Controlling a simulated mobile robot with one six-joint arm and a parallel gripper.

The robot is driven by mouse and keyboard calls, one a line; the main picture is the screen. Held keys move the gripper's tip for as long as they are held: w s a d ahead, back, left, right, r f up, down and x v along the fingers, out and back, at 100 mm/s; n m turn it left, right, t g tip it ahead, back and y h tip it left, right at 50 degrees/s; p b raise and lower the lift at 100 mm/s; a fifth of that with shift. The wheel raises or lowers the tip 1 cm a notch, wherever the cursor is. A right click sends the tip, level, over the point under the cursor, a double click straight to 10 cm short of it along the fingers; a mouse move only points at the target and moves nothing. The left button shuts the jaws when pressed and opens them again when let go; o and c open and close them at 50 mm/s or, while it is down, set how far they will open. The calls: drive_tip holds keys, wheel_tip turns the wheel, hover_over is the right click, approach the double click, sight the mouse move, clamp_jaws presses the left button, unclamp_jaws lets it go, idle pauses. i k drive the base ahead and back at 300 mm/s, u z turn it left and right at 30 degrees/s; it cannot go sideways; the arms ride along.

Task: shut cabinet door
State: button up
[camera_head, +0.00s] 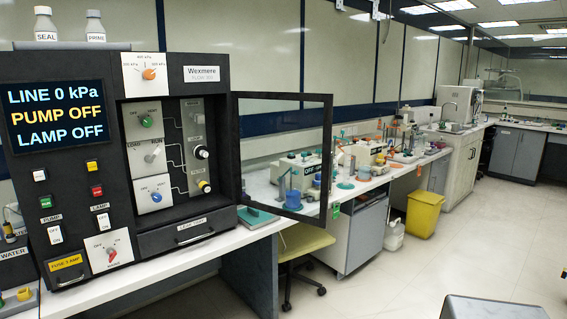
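The cabinet (200,60) is a dark machine on the white bench at the left, labelled Wexmere. Its door (238,155) is a black frame with a clear pane, hinged at the right side of the opening. The door stands wide open, swung out to the right. Behind the opening is a grey panel (183,125) with green, white and blue knobs, and black-and-white and yellow fittings at its right. My gripper is not in view.
A drawer (190,231) with a handle sits below the opening. Two bottles, SEAL (46,25) and PRIME (95,27), stand on top. A yellow-green chair (303,240) is under the bench and a yellow bin (424,214) farther right. The floor at right is largely clear.

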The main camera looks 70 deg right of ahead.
sight(328, 99)
drive_tip(key=u, duration=0.8)
drive_tip(key=k, duration=0.15)
drive_tip(key=z, duration=2.85)
drive_tip(key=k, duration=0.2)
drive_tip(key=z, duration=1.6)
drive_tip(key=i, duration=0.95)
